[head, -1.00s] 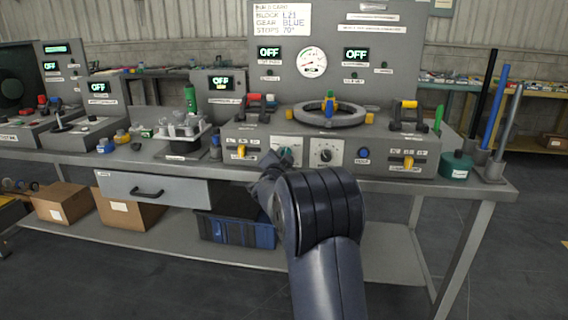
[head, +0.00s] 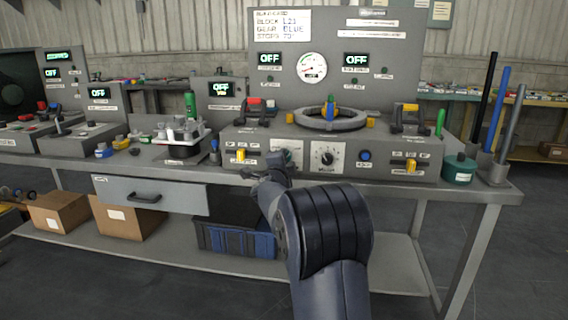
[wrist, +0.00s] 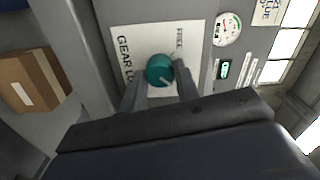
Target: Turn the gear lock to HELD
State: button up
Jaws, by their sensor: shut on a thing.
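The gear lock is a round teal knob (wrist: 160,70) on a white plate (wrist: 130,42) marked "GEAR LO…" and "FREE" in the wrist view. A light pointer line shows on the knob's face. My gripper (wrist: 160,85) is shut on the knob, with one finger on each side of it. The HELD mark is not visible; the fingers and gripper body hide part of the plate. In the head view, my gripper (head: 264,166) is at the front face of the console (head: 232,134), and the knob is mostly hidden behind it.
A second white plate with a black dial (head: 327,157) is just right. A grey ring (head: 330,117) lies on top. A drawer (head: 150,195) stands open below left.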

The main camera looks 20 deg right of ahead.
dwell(0.4)
jog(key=o, duration=1)
jog(key=p+v, duration=0.1)
jog(key=v, duration=1)
jog(key=shift+w, duration=0.15)
jog(key=b+x, duration=0.1)
jog(key=x, duration=0.9)
jog(key=shift+w+d, duration=0.25)
jog(key=shift+d, duration=0.05)
